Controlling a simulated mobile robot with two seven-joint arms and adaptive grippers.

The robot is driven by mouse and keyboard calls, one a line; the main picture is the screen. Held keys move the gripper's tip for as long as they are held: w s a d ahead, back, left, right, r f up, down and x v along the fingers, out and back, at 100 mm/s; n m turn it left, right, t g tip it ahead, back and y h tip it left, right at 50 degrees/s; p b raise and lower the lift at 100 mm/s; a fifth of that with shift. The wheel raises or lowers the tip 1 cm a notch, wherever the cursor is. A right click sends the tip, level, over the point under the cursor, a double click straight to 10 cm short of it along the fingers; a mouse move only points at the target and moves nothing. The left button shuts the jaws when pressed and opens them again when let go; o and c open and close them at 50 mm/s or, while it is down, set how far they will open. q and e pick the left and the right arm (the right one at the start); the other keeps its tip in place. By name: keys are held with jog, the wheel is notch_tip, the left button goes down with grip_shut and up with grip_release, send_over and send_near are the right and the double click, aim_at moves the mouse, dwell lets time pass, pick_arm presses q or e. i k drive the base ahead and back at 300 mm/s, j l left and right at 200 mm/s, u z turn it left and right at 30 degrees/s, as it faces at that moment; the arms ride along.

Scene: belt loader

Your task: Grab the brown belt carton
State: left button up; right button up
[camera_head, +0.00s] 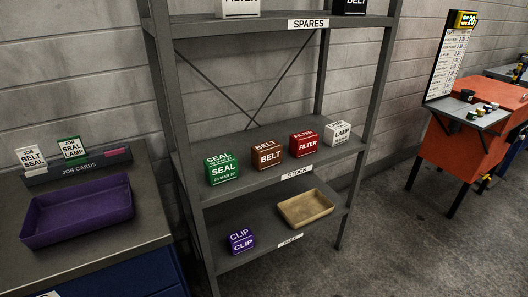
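The brown belt carton (267,155) stands on the middle shelf of the grey rack, above the STOCK label (297,173). It is a small box with white BELT lettering on its top and front. A green SEAL carton (222,170) stands to its left and a red FILTER carton (305,144) to its right. Neither of my grippers is in the head view.
A white LAMP carton (340,132) is also on the middle shelf. The lower shelf holds a purple CLIP carton (241,241) and a tan tray (306,208). A purple tray (78,216) sits on the left bench. An orange machine (462,155) stands right; floor between is clear.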

aim_at(265, 155)
jog(key=i+l+u, duration=0.2)
jog(key=l, duration=0.25)
jog(key=i+l+u, duration=0.2)
jog(key=l, duration=0.25)
jog(key=l+u, duration=0.2)
jog(key=l, duration=0.2)
jog(key=l+u, duration=0.2)
jog(key=l, duration=0.3)
jog(key=i+l+u, duration=0.1)
jog(key=l+u, duration=0.3)
jog(key=l, duration=0.55)
jog(key=l+u, duration=0.4)
jog(key=l, duration=0.55)
